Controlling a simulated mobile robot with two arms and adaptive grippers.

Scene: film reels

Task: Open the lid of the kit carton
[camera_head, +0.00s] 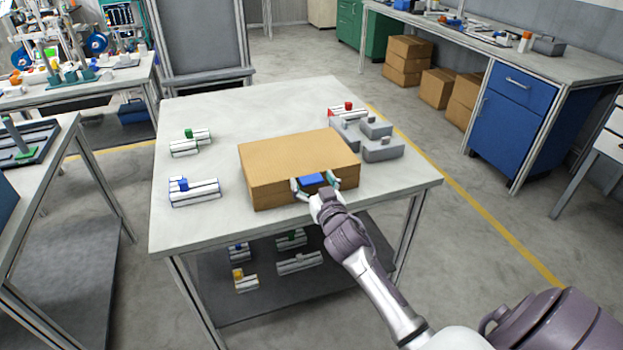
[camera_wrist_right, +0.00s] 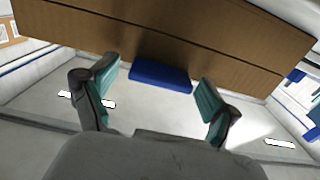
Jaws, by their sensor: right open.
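The kit carton (camera_head: 295,158) is a brown cardboard box on the light table, with its lid lying closed on top. A blue tab (camera_head: 312,179) sits on its front side. My right gripper (camera_head: 325,184) is at the carton's front, open, with its teal fingers on either side of the blue tab. In the right wrist view the blue tab (camera_wrist_right: 160,76) lies ahead between the spread fingers (camera_wrist_right: 157,92), below the brown carton (camera_wrist_right: 150,38); the fingers look apart from the tab. My left gripper is not in view.
Grey blocks (camera_head: 380,148) and a red-topped rail piece (camera_head: 348,111) stand right of the carton. A blue-topped (camera_head: 195,191) and a green-topped rail piece (camera_head: 190,142) lie to the left. The table (camera_head: 200,232) is clear at the front left.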

